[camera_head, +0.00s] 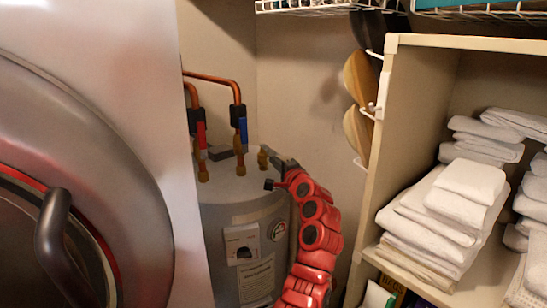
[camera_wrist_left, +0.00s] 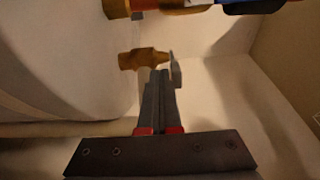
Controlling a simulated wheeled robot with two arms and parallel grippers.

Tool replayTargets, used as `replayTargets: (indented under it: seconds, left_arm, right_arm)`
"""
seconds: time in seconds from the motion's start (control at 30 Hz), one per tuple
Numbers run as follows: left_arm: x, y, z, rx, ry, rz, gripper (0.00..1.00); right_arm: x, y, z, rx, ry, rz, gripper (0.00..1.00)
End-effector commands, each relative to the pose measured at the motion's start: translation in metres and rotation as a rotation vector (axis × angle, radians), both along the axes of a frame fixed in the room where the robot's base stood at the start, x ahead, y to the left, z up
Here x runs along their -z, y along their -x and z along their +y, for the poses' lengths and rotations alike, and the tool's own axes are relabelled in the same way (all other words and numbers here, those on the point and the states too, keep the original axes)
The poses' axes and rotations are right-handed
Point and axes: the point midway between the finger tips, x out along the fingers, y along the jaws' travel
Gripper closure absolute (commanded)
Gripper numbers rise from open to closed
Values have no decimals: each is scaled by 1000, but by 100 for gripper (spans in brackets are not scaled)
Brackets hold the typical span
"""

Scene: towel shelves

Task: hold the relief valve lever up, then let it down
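The relief valve (camera_wrist_left: 143,59) is a brass fitting just beyond my left fingertips in the left wrist view. It also shows in the head view as a small brass piece (camera_head: 262,158) on top of the grey water heater tank (camera_head: 222,188). Its grey metal lever (camera_wrist_left: 176,72) angles down beside the right side of the fingertips; I cannot tell whether they touch. My left gripper (camera_wrist_left: 160,76) has its dark fingers together, with nothing visible between them. In the head view the left gripper (camera_head: 281,164) is at the tank's top right edge. My right gripper is not in view.
A washer-like front (camera_head: 120,130) stands at the left. A shelf unit (camera_head: 392,120) with white towels (camera_head: 450,215) stands at the right.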

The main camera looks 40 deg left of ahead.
Motion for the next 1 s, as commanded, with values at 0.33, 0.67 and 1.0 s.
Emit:
replayTargets:
  seconds: [0.33, 0.67, 1.0]
  left_arm:
    - [1, 5, -16, 1, 1, -2, 100]
    - [2, 18, -51, 2, 2, 2, 100]
    - [4, 30, -85, 0, 3, 3, 100]
  right_arm:
    - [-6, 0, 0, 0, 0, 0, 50]
    - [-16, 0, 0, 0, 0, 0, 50]
    - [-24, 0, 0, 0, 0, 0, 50]
